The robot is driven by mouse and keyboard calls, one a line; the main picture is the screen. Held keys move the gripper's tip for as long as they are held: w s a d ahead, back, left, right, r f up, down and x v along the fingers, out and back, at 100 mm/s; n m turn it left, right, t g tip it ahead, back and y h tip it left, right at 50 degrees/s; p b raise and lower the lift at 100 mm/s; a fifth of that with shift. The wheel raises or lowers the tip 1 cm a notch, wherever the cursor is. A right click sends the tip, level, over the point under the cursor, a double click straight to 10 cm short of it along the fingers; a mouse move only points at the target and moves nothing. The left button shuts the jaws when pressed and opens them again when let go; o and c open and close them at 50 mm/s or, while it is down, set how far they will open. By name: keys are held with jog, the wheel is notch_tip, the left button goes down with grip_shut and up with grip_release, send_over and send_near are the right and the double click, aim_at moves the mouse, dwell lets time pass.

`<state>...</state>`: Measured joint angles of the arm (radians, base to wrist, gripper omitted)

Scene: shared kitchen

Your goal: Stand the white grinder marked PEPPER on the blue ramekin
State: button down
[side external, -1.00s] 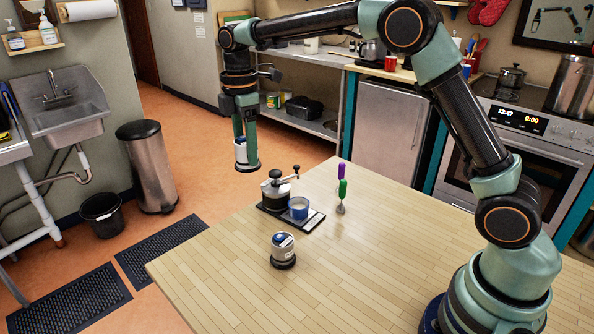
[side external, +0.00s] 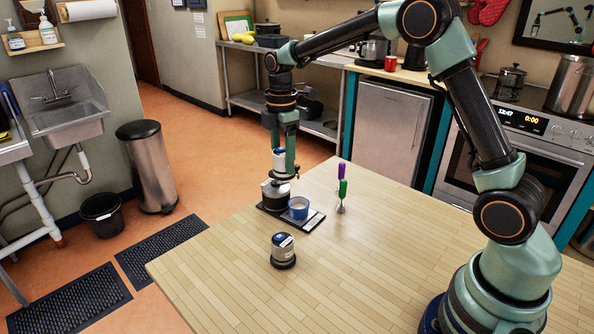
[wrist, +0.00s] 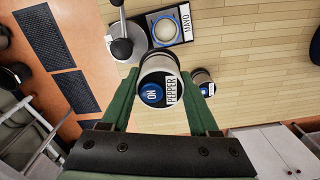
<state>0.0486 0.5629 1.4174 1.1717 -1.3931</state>
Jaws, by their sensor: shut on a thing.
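The white grinder marked PEPPER (wrist: 159,79), with a blue top reading ON, is between my gripper's fingers. My gripper (side external: 284,168) is shut on it, and the grinder hangs above the tray. The grinder also shows in the side view (side external: 279,156), partly hidden by a finger. The blue ramekin (side external: 298,211) stands on the dark tray, below and right of the gripper. In the wrist view the ramekin (wrist: 151,24) shows a pale inside, just beyond the held grinder and not covered by it.
A similar blue-topped grinder (side external: 283,254) stands on the table in front.

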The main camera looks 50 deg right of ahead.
jog(key=shift+s+d+f, duration=0.3)
jog(key=shift+d+f, duration=0.25)
jog(key=shift+f, duration=0.85)
jog(key=shift+s+d+f, duration=0.25)
jog(key=shift+d+f, duration=0.35)
jog(key=shift+f, duration=0.8)
jog(key=shift+s+d+f, duration=0.3)
jog(key=shift+d+f, duration=0.25)
jog(key=shift+f, duration=0.85)
jog(key=shift+f, duration=0.55)
jog(key=shift+c, duration=2.1)
grip_release()
notch_tip(320, 180, up, 11)
